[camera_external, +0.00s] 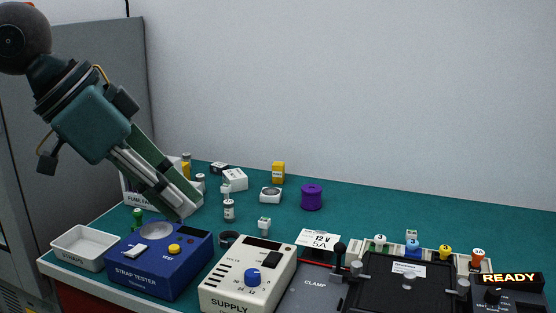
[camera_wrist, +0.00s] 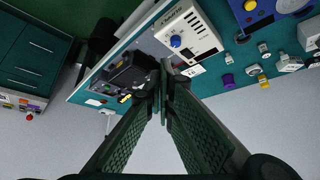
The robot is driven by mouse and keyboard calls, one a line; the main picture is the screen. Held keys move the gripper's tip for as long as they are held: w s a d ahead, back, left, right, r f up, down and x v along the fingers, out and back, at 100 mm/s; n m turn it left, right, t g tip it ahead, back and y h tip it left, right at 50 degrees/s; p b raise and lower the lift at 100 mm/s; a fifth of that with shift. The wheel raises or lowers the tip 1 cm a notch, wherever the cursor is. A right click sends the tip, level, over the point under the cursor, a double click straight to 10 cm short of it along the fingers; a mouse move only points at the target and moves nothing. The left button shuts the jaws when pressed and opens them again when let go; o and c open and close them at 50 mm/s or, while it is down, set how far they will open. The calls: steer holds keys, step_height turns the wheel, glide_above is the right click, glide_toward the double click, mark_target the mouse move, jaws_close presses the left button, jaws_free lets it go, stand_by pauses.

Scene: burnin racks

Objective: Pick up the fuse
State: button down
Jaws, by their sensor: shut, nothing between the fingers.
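My gripper (camera_external: 185,213) hangs at the left of the bench, above and behind the blue strap tester, in the external view. Its fingers are shut and empty; in the wrist view the closed fingertips (camera_wrist: 163,90) point up the picture. Small white cylinders with grey ends, which may be fuses, stand to its right; one (camera_external: 229,210) is in the open on the green mat. Another (camera_external: 200,183) stands close behind the fingers. A white holder (camera_external: 132,197) with a partly hidden label starting "FUSE" is behind my gripper. I cannot tell which piece is the task's fuse.
The blue strap tester (camera_external: 160,270), cream supply unit (camera_external: 245,285) and white straps tray (camera_external: 80,245) line the front. A purple spool (camera_external: 311,197), yellow block (camera_external: 278,172) and white boxes stand behind. A black clamp fixture (camera_external: 400,285) is at right. Green mat (camera_external: 400,215) is clear behind it.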

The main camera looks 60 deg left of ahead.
steer(key=c, duration=3.2)
jaws_free()
steer(key=o, duration=1.1)
steer(key=shift+c, duration=0.2)
